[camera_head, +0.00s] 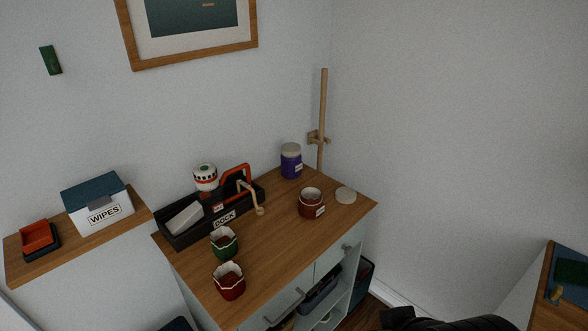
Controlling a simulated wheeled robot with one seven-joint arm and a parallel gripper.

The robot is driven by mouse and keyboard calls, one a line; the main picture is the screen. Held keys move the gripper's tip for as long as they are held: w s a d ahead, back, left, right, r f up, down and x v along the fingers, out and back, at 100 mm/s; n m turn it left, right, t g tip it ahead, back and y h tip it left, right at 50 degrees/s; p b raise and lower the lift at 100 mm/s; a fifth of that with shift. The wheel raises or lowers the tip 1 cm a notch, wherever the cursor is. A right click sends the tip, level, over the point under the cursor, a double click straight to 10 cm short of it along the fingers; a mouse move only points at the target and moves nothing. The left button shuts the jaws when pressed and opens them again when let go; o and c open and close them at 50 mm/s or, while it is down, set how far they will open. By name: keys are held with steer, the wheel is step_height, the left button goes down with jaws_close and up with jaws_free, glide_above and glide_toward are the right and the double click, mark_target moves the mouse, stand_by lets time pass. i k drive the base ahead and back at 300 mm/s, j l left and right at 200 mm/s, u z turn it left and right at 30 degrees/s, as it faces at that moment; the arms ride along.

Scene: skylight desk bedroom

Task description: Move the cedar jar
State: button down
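Two labelled jars stand on the wooden top of a cabinet (275,262). One is a purple jar (291,164) with a pale lid, upright near the back wall. The other is a brownish-red jar (311,206) with a pale rim, which looks open. A round pale lid (346,195) lies flat just right of it. Their labels are too small to read, so I cannot tell which is the cedar jar. My gripper's fingers are not in view; only a dark shape, probably part of my arm, shows at the bottom right.
A black caddy (180,238) marked DOCK, with an orange handle, stands at the back left. A green cup (224,243) and a red cup (229,281) stand before it. A wipes box (103,214) sits on the left shelf. The cabinet top's front right is clear.

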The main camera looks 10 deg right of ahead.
mark_target(311, 206)
steer(key=i+l+u, duration=0.1)
steer(key=u, duration=0.3)
steer(key=i+l+u, duration=0.15)
steer(key=u, duration=0.25)
steer(key=i+l+u, duration=0.15)
steer(key=u, duration=0.25)
